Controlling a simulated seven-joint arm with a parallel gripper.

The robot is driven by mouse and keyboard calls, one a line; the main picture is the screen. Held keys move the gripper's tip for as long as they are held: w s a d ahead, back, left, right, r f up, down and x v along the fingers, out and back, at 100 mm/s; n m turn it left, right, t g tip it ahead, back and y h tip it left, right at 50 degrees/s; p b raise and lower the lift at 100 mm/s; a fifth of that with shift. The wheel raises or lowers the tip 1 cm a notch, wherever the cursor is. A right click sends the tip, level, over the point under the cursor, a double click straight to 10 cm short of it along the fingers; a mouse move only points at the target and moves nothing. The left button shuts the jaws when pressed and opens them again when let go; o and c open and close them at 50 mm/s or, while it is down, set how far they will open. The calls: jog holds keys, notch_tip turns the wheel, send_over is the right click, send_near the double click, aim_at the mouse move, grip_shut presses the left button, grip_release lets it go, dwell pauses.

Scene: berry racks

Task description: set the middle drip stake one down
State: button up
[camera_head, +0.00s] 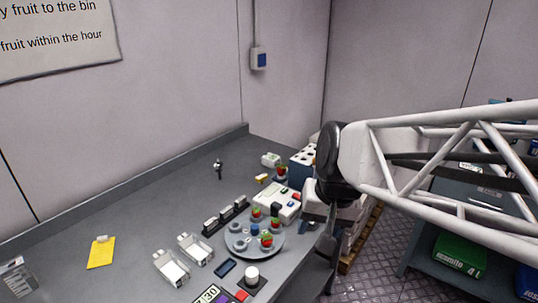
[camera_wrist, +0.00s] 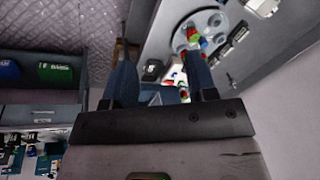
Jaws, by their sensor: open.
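I cannot pick out the drip stakes for certain. A dark rack (camera_head: 226,216) with several small pale pieces stands on the grey bench, left of a round grey tray (camera_head: 236,246). The tray carries red-and-green berry pieces (camera_head: 266,239) and blue pieces. It also shows in the wrist view (camera_wrist: 183,40). My gripper (camera_head: 327,262) hangs by the bench's right side, to the right of the tray, pointing down. In the wrist view its two dark fingers (camera_wrist: 159,55) are apart, with no held object visible between them.
A white device (camera_head: 278,204) and a blue box (camera_head: 301,166) stand behind the tray. Two white clear-sided trays (camera_head: 171,267) and a yellow note (camera_head: 101,252) lie left. A small dark upright item (camera_head: 219,169) stands farther back. A green bin (camera_head: 460,256) sits on a shelf at right.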

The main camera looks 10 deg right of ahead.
jog(key=s+d+f+n+h, duration=0.1)
jog(key=s+d+n+h, duration=0.1)
jog(key=s, duration=0.5)
jog(key=shift+d, duration=0.55)
